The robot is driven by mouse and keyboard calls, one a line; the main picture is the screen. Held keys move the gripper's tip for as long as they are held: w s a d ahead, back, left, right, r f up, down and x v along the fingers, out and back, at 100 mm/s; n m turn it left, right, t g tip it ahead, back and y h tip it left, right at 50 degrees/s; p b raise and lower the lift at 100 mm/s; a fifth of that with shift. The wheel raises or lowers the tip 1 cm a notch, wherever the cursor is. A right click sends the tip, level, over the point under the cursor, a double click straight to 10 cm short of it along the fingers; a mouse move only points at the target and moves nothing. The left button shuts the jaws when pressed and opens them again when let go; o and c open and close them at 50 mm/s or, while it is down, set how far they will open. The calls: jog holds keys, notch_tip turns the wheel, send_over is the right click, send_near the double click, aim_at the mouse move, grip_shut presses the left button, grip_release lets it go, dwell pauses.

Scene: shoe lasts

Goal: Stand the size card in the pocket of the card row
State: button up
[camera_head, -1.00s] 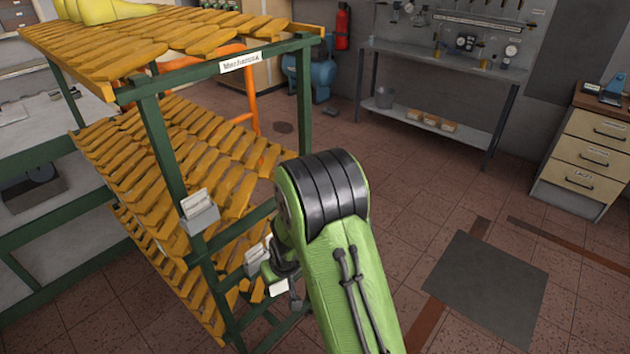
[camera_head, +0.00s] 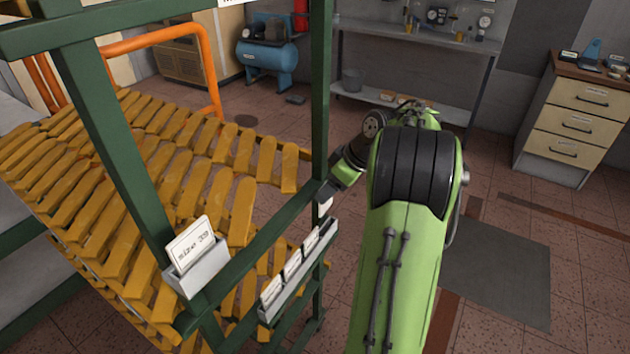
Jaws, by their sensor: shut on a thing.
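The card row (camera_head: 283,297) is a long, narrow grey holder on the green rack's lower rail. Several small white cards (camera_head: 292,264) stand in it; their print is too small to read. My gripper (camera_head: 326,193) is above the row's far right end, pointing down and left. It is shut on a small white card (camera_head: 325,205), of which only a little shows below the fingers. I cannot tell whether this card touches the row. A separate grey holder (camera_head: 203,272) on the near left post bears a card reading "size 39" (camera_head: 191,244).
Slatted shelves of yellow shoe lasts (camera_head: 150,190) fill the green rack on the left. A green post (camera_head: 319,100) rises close beside my gripper. My green arm covers the middle right. The floor beyond has free room, with a drawer cabinet (camera_head: 577,125) at the right.

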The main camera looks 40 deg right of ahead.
aim_at(327, 206)
notch_tip(327, 206, down, 4)
jog(key=b, duration=0.3)
jog(key=shift+s+r, duration=0.15)
jog(key=shift+r, duration=0.1)
jog(key=shift+f+b, duration=0.55)
jog(key=shift+b, duration=0.1)
jog(key=shift+s+d+f, duration=0.1)
jog(key=shift+f, duration=0.05)
jog(key=shift+f, duration=0.15)
dwell(0.7)
jog(key=shift+f+b, duration=0.55)
jog(key=shift+f, duration=0.1)
jog(key=shift+f+b, duration=0.55)
jog(key=shift+f, duration=0.15)
